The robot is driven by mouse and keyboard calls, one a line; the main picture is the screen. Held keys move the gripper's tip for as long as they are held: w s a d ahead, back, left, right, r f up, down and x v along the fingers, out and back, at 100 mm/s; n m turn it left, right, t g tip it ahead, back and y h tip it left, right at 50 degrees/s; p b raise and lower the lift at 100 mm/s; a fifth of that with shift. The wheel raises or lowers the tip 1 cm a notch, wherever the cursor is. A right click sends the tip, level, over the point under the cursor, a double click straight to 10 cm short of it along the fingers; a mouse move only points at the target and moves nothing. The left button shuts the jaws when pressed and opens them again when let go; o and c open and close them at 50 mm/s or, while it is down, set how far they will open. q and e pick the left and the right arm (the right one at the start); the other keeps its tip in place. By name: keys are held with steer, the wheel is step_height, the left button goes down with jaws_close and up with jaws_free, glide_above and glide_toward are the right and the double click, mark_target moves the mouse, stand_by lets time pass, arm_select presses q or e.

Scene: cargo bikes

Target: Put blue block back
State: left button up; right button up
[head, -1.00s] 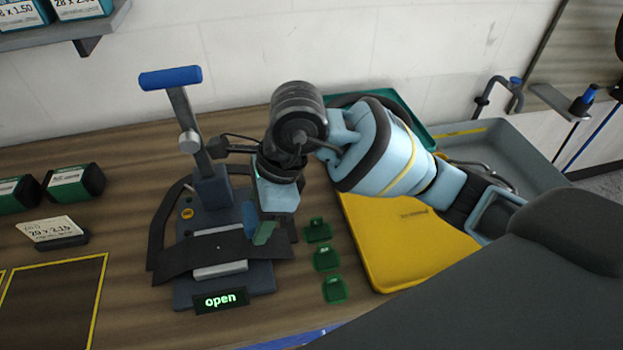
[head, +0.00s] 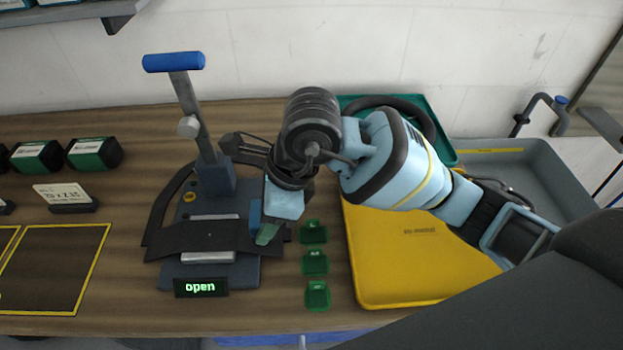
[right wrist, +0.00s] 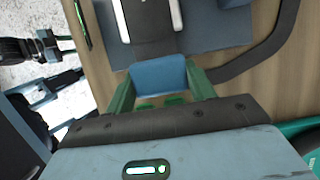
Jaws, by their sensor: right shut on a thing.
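My right gripper (head: 262,226) is shut on the blue block (right wrist: 158,78). In the right wrist view its two green fingers (right wrist: 160,92) flank the block. In the head view the block (head: 255,214) is partly hidden by the gripper, near the right side of the clamp press. Several small green holders (head: 314,263) stand in a row on the bench, just right of the gripper. They look empty of blue.
The clamp press (head: 212,180) has a raised blue-handled lever, a black strap and a display (head: 201,287) reading "open". A yellow tray (head: 400,270) lies right of the holders, with a green tray (head: 440,140) behind. Green-black boxes (head: 95,153) stand left.

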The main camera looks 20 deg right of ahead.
steer(key=w+d, duration=0.3)
steer(key=w+d+f, duration=0.1)
steer(key=w+d, duration=0.2)
steer(key=d, duration=0.1)
steer(key=w+d, duration=0.3)
steer(key=shift+w+d+f+p, duration=0.2)
steer(key=shift+w+d+p, duration=0.15)
steer(key=shift+w, duration=0.05)
steer(key=shift+w+d, duration=0.35)
steer(key=shift+w+d+f, duration=0.15)
steer(key=shift+d, duration=0.05)
arm_select(q)
steer(key=shift+w+a+r, duration=0.1)
steer(key=shift+w+r, duration=0.25)
steer(key=shift+r, duration=0.3)
arm_select(e)
steer(key=shift+f, duration=1.65)
steer(key=shift+f, duration=0.15)
steer(key=o, duration=0.5)
steer(key=shift+f, duration=0.1)
steer(key=o, duration=0.5)
steer(key=shift+c, duration=0.2)
